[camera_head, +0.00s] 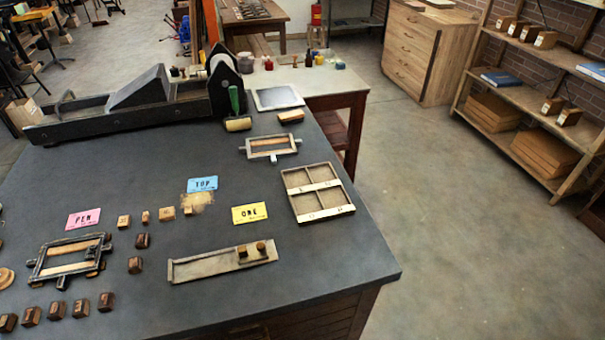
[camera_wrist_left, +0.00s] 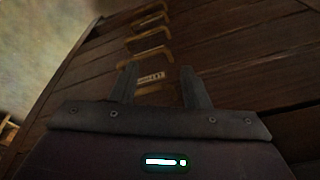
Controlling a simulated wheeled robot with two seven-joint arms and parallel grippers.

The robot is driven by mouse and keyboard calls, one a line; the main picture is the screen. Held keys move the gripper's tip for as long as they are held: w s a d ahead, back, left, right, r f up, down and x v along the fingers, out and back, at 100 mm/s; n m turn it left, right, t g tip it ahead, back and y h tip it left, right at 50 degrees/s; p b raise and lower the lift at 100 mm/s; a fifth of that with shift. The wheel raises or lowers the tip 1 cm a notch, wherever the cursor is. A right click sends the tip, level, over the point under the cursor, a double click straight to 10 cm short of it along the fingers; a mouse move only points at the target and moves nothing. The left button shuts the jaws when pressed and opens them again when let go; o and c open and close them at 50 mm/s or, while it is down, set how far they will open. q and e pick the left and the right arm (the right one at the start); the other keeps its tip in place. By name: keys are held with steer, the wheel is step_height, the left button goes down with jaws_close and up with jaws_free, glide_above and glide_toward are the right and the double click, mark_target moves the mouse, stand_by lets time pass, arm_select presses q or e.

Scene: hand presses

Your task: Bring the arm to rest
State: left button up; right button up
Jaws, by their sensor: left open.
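My left gripper (camera_wrist_left: 159,88) shows in the left wrist view. Its two fingers are apart and nothing is between them. Beyond it is a dark wooden front with several brass-coloured handles (camera_wrist_left: 148,35) and a small label (camera_wrist_left: 151,78). Neither of my arms shows in the head view, so my right gripper is not in view. In the head view the dark table (camera_head: 330,240) carries the printing things, and no gripper is near them.
The table holds a long press (camera_head: 130,110), a divided tray (camera_head: 318,192), a composing stick (camera_head: 205,266), metal frames (camera_head: 70,258), coloured cards (camera_head: 249,212) and several small type blocks (camera_head: 135,265). Open floor (camera_head: 450,230) lies to the right, before shelves (camera_head: 530,100).

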arm_select(q)
steer(key=s+a+f+g+b, duration=0.15)
steer(key=s+f, duration=0.25)
steer(key=f, duration=0.6)
steer(key=s+f+t+b, duration=0.15)
steer(key=s+f, duration=0.25)
steer(key=f, duration=0.5)
steer(key=s+a+f+g+b, duration=0.1)
steer(key=s+a+f+b, duration=0.1)
steer(key=s+f, duration=0.9)
steer(key=shift+s+a+f+g+b, duration=0.15)
steer(key=shift+s+f+g+b, duration=0.2)
steer(key=shift+s+b, duration=0.7)
steer(key=shift+s, duration=0.2)
